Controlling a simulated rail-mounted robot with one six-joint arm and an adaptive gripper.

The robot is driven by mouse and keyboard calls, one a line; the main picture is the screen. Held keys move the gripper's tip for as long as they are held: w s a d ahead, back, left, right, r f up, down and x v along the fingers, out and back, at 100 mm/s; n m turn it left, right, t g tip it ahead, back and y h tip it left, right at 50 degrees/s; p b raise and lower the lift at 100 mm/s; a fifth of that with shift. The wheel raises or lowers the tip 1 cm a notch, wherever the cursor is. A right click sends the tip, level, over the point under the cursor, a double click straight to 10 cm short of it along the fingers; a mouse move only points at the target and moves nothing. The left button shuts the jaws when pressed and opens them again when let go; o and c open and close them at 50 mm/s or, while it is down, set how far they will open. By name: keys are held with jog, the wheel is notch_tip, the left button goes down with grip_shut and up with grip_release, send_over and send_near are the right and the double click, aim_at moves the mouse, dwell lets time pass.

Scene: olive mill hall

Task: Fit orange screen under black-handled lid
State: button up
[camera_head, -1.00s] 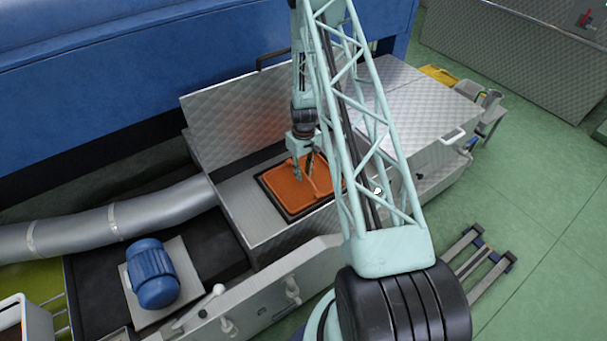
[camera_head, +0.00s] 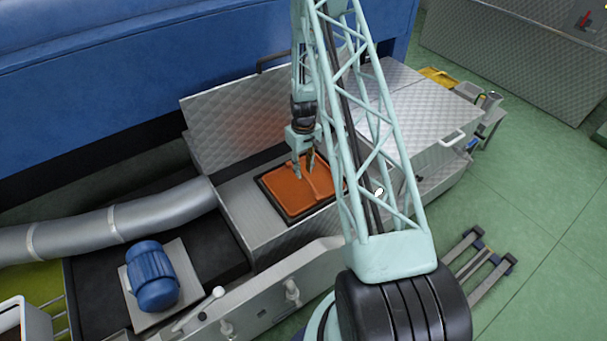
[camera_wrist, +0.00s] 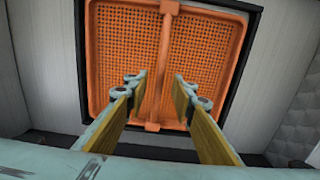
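The orange screen (camera_head: 296,195), a perforated tray with a raised central bar, lies in a dark-framed rectangular opening (camera_head: 263,190) in the metal machine top. In the wrist view the screen (camera_wrist: 115,60) appears seated inside the black frame (camera_wrist: 240,75). The lid with the black handle (camera_head: 273,62) stands raised behind the opening, its quilted metal panel (camera_head: 225,115) upright. My gripper (camera_head: 304,172) is over the screen. In the wrist view my gripper (camera_wrist: 160,85) is open, its two fingers on either side of the bar (camera_wrist: 165,60) and not touching it.
A second quilted lid with a pale handle (camera_head: 454,137) lies closed to the right. A blue motor (camera_head: 152,275) and a silver duct (camera_head: 110,222) are at the left. A blue tank (camera_head: 120,60) stands behind the raised lid.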

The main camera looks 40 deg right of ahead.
aim_at(303, 175)
notch_tip(303, 175, up, 8)
dwell(0.6)
jog(key=shift+r, duration=0.15)
dwell(1.0)
